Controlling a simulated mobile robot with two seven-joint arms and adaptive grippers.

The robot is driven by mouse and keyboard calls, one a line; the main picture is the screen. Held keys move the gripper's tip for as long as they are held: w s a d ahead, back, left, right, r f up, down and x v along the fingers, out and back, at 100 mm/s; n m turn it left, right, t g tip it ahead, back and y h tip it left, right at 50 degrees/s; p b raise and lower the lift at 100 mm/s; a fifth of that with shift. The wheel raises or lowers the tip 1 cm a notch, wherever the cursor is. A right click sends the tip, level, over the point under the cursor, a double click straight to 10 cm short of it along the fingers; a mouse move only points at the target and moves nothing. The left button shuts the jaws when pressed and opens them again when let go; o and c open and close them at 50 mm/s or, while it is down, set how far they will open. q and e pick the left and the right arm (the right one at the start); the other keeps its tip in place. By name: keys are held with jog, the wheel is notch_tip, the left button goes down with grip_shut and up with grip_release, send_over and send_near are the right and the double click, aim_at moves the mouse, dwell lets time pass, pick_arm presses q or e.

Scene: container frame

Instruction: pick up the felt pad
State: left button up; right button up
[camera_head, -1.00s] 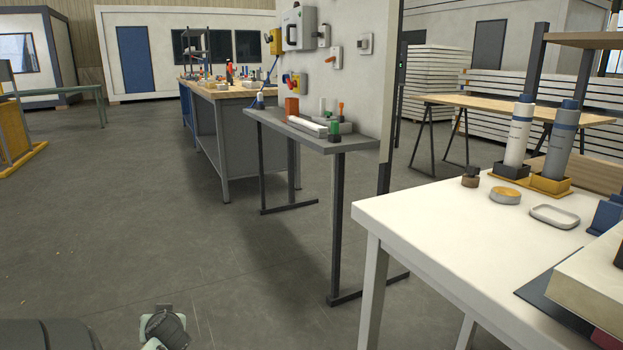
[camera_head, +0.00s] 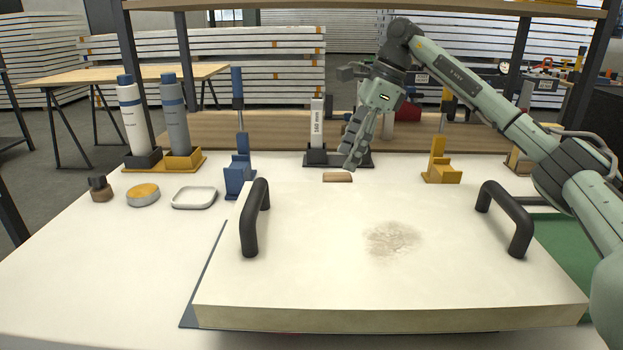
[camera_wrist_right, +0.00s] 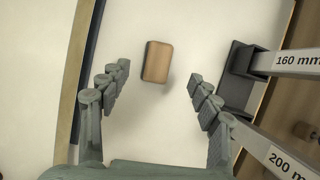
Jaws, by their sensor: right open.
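A small tan-brown block, which looks like the felt pad (camera_head: 338,177), lies on the white table just behind the large pale panel. In the right wrist view the pad (camera_wrist_right: 157,62) shows whole, between and slightly beyond the fingertips. My right gripper (camera_head: 352,152) points down above the table, close to the pad and a little to its right. In the right wrist view the gripper (camera_wrist_right: 159,76) is open, with clear space on both sides of the pad and nothing held. My left gripper is out of view.
The panel (camera_head: 330,270) with two black handles fills the front. A rack marked 160 mm (camera_head: 317,130) stands behind the pad. A blue holder (camera_head: 240,170) is to the left and a yellow holder (camera_head: 440,165) to the right. A white dish (camera_head: 194,198) stands farther left.

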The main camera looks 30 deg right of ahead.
aim_at(339, 175)
jog(key=x, duration=0.6)
jog(key=shift+s+f, duration=0.1)
jog(key=shift+f, duration=0.3)
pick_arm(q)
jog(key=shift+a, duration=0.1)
pick_arm(e)
jog(key=c, duration=1.3)
jog(key=shift+o, duration=0.2)
jog(key=shift+r, duration=0.15)
